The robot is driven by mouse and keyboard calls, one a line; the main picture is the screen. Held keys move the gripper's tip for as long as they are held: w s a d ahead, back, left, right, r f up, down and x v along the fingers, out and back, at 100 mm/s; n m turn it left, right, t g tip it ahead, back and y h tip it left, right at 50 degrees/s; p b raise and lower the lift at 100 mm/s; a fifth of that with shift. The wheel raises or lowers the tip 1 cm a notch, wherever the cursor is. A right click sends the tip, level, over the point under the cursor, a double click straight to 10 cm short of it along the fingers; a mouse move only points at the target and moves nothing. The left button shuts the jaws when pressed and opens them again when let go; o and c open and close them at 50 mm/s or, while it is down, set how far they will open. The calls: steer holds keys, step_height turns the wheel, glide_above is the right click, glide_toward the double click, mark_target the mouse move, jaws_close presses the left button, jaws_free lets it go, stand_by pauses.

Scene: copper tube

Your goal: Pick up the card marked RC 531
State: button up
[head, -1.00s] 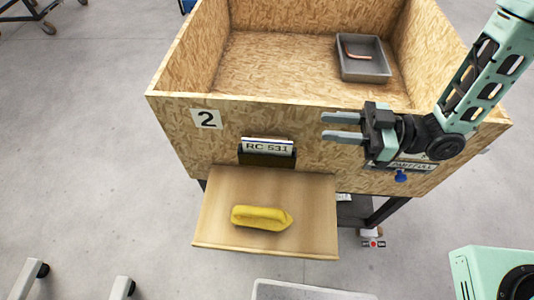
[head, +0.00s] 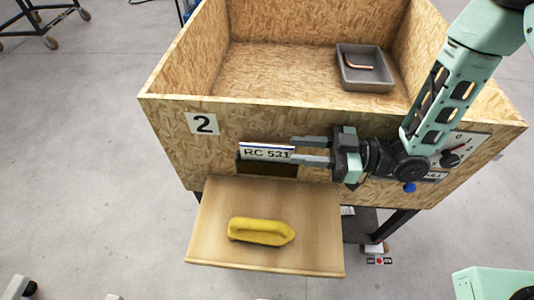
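The card marked RC 531 (head: 264,152) is white with a dark blue top edge. It stands upright in a dark holder (head: 262,167) on the front of the wooden box. My gripper (head: 292,150) points left with its two grey fingers spread apart, one above the other in the picture. The fingertips are at the card's right end and overlap it slightly in this view. I cannot tell whether they touch it or are in front of it. The gripper is open, with nothing visibly held.
The box's front wall (head: 225,130) bears a "2" label and a control panel (head: 455,150) at right. A shelf (head: 210,215) below holds a yellow object (head: 261,232). A grey tray (head: 388,82) with a bent copper tube (head: 357,64) stands inside the box.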

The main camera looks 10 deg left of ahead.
mark_target(274, 150)
steer(key=shift+s+a+f+p, duration=0.15)
steer(key=shift+a+p, duration=0.5)
steer(key=shift+a, duration=0.9)
steer(key=shift+s+a+r+p, duration=0.15)
steer(key=shift+a+p, duration=0.5)
steer(key=shift+a, duration=0.9)
steer(key=shift+f, duration=0.1)
steer(key=shift+c, duration=0.3)
jaws_close()
